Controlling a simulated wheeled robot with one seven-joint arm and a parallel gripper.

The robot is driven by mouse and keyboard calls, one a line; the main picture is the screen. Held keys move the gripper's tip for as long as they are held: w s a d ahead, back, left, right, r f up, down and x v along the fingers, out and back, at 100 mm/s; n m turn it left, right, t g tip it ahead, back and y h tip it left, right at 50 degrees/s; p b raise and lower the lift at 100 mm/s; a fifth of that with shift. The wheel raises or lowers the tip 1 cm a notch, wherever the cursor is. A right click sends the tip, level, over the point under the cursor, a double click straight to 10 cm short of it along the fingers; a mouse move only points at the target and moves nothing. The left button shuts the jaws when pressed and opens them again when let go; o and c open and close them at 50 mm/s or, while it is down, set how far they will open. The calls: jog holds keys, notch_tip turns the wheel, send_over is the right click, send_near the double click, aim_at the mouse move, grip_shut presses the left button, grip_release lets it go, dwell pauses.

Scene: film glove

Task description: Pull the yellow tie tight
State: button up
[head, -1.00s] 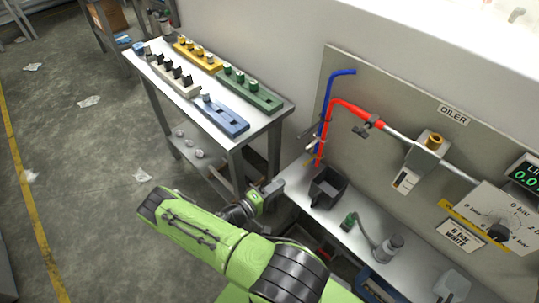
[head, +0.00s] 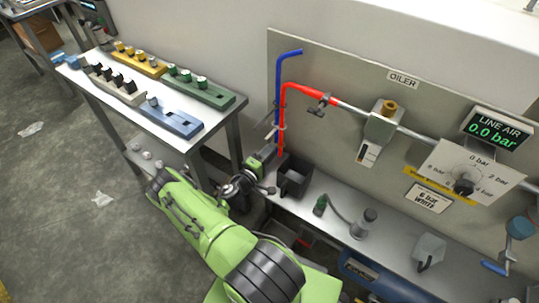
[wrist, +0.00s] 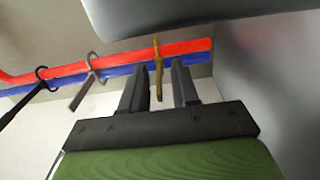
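In the wrist view the yellow tie (wrist: 158,72) is looped around the red hose (wrist: 185,48) and blue hose (wrist: 120,72). Its tail hangs down between the two fingers of my gripper (wrist: 159,82). The gripper is open, with a visible gap on each side of the tail. In the head view my gripper (head: 269,153) is at the lower end of the upright red hose (head: 283,112) and blue hose (head: 278,80). I cannot make out the yellow tie there.
A grey tie (wrist: 91,66) and a black tie (wrist: 42,76) also circle the hoses. A black bin (head: 293,178) stands on the bench close to my gripper. The panel (head: 340,80) is behind the hoses. A side table (head: 140,118) with coloured blocks is at the left.

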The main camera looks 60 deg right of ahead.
grip_shut()
dwell(1.4)
